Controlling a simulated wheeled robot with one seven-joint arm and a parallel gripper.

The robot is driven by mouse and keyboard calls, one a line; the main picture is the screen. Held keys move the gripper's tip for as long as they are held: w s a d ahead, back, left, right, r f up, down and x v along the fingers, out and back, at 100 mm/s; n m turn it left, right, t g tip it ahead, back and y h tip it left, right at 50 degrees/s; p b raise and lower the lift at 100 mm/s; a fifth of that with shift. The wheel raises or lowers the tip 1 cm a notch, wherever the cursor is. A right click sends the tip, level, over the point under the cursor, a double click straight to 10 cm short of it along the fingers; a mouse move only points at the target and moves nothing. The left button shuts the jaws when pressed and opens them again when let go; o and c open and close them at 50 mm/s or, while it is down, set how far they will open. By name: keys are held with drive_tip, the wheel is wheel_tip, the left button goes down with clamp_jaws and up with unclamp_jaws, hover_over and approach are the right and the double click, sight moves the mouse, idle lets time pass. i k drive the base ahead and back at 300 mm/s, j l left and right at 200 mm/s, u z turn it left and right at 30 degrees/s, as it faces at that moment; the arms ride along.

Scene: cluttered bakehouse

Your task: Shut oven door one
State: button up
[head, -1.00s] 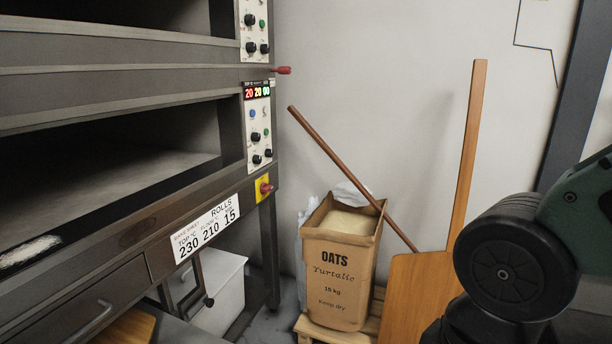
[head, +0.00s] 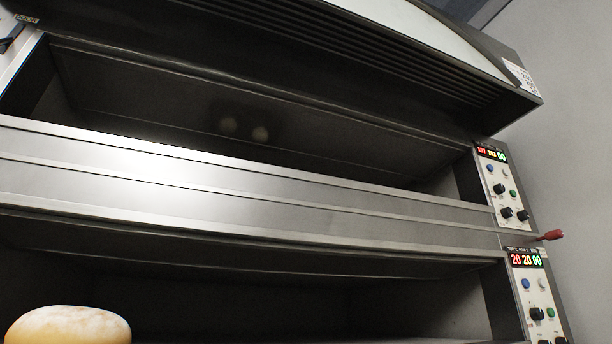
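A steel deck oven (head: 250,195) fills the head view, with two wide chambers one above the other. The upper chamber (head: 270,125) looks dark inside, with two faint round light spots on its dark surface. The lower chamber (head: 300,290) is open and dark, cut off by the bottom edge. I cannot tell which chamber has door one, and I see no number on either. A red-ended lever (head: 550,235) sticks out to the right between the two control panels. My gripper is not in view.
A pale, floured loaf (head: 68,326) shows at the bottom left, close to the lower chamber. The upper control panel (head: 505,188) and lower control panel (head: 538,295) have lit displays. A sloping vented hood (head: 400,65) overhangs the top. Plain wall lies to the right.

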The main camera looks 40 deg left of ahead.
sight(97, 83)
drive_tip(key=l+u, duration=0.1)
drive_tip(key=u, duration=1.4)
drive_tip(key=k+l+u, duration=0.1)
drive_tip(key=k, duration=0.35)
drive_tip(key=k+l+u, duration=0.1)
drive_tip(key=k, duration=0.4)
drive_tip(key=i+l+u, duration=0.15)
drive_tip(key=i, duration=0.3)
drive_tip(key=i+u, duration=0.2)
drive_tip(key=i, duration=0.3)
drive_tip(key=i+l+u, duration=0.15)
drive_tip(key=i, duration=0.3)
drive_tip(key=l, duration=0.1)
